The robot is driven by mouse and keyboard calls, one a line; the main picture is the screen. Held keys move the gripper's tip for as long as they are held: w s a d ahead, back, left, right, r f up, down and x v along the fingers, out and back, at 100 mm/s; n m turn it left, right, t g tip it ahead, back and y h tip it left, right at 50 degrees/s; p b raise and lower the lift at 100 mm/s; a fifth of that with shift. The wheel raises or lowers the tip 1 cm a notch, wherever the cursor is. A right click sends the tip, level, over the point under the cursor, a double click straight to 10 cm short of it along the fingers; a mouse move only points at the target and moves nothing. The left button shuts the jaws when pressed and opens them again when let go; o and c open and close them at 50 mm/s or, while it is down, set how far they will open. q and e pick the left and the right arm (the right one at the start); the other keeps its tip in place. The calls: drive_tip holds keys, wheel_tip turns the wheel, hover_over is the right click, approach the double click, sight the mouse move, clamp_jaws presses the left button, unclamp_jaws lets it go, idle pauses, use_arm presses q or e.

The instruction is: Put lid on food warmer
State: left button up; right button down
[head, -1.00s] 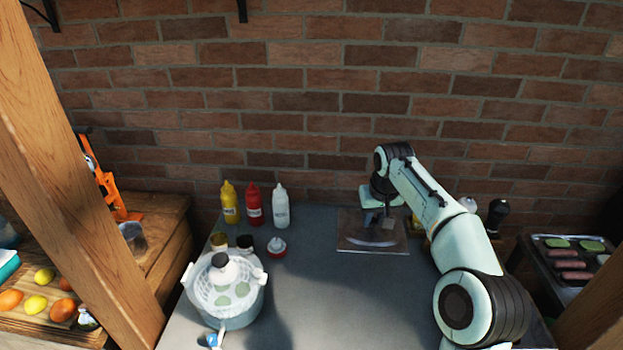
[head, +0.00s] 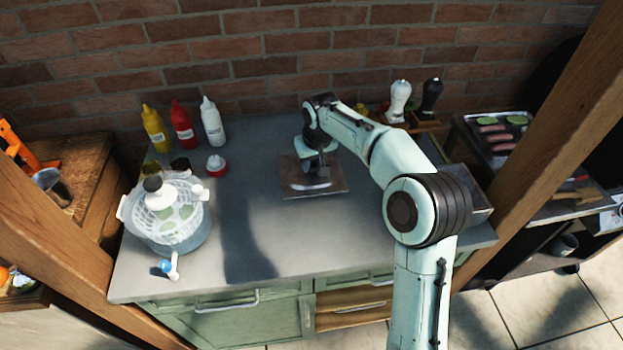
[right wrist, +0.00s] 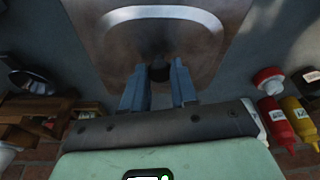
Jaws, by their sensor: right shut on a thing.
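A flat rectangular brownish metal lid (head: 300,189) is at the middle of the counter in the head view. The lid fills the upper part of the right wrist view (right wrist: 215,55), with a pale curved band across it. My right gripper (head: 318,170) is above the lid, its two fingers (right wrist: 158,85) closed around a small dark knob at the lid's edge in the wrist view. I cannot tell whether the lid touches the counter. A grey metal box (head: 480,203), perhaps the food warmer, is at the counter's right end, partly hidden behind my right arm. My left gripper is out of view.
Yellow (head: 155,130), red (head: 183,127) and white (head: 212,125) bottles stand behind. Shakers (head: 399,98) stand at the back right. The counter (head: 255,235) in front of the lid is clear. Wooden posts flank it.

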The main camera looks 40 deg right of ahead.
sight(312, 174)
drive_tip(key=shift+x, duration=0.8)
drive_tip(key=shift+f, duration=2.05)
drive_tip(key=shift+f+b, duration=0.1)
drive_tip(key=shift+b, duration=0.2)
drive_tip(key=c, duration=1.3)
unclamp_jaws()
drive_tip(key=shift+f, duration=0.15)
drive_tip(key=o, duration=0.4)
drive_tip(key=shift+s, duration=0.1)
